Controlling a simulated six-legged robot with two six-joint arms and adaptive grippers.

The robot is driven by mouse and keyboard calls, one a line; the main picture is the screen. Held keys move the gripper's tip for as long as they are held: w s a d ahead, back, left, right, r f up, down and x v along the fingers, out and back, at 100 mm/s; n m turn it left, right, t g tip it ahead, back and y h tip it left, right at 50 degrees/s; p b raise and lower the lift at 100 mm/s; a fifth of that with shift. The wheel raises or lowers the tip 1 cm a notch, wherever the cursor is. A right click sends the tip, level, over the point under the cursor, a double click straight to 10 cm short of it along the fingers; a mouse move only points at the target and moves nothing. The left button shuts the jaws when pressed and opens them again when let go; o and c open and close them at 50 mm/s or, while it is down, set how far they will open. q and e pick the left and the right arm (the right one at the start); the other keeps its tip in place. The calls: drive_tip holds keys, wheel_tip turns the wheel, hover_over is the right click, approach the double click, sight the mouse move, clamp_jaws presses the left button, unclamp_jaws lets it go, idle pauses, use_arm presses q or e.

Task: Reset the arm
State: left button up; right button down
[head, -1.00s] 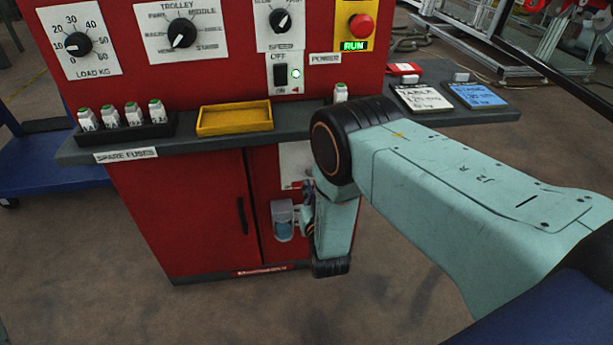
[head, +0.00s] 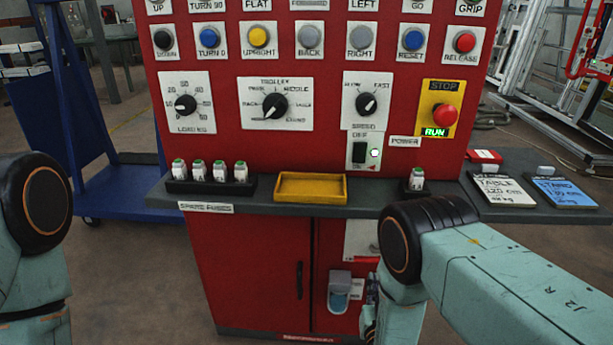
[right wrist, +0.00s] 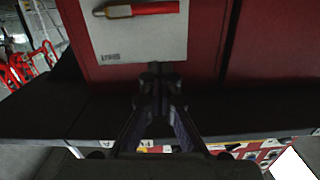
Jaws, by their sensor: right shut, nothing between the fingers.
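The red control panel in the head view has a blue button (head: 411,40) labelled RESET in its right part, left of a red RELEASE button (head: 464,43). My right arm comes in from the right, its bent joint in front of the shelf's right part. My right gripper (right wrist: 160,80) shows in the right wrist view with its fingertips together and empty, in front of the red cabinet. In the head view the right arm's joint mostly hides it, below shelf height and well below the button. My left arm's joint stands at the left edge; its gripper is out of view.
The grey shelf (head: 262,207) carries a yellow tray (head: 311,187), several spare fuses (head: 208,173) and, at right, two cards (head: 503,190). A red stop knob (head: 445,115) sits above a green RUN sign. A blue trolley (head: 110,200) stands at the left.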

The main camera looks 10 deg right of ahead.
drive_tip(key=s+f+n+g+y, duration=0.1)
drive_tip(key=s+f+g, duration=0.45)
drive_tip(key=s, duration=0.35)
drive_tip(key=s+f+n+g+y, duration=0.1)
drive_tip(key=s+f+g+y, duration=0.1)
drive_tip(key=s+f+g, duration=0.6)
drive_tip(key=s+r+g, duration=0.1)
drive_tip(key=s+r, duration=0.2)
drive_tip(key=s, duration=0.4)
drive_tip(key=s+a+r+g, duration=0.1)
drive_tip(key=s+r, duration=0.2)
drive_tip(key=s, duration=0.3)
drive_tip(key=s+r+n+g+y+p, duration=0.1)
drive_tip(key=s+r, duration=0.2)
drive_tip(key=s, duration=0.4)
drive_tip(key=shift+s+a, duration=0.35)
drive_tip(key=shift+a, duration=0.05)
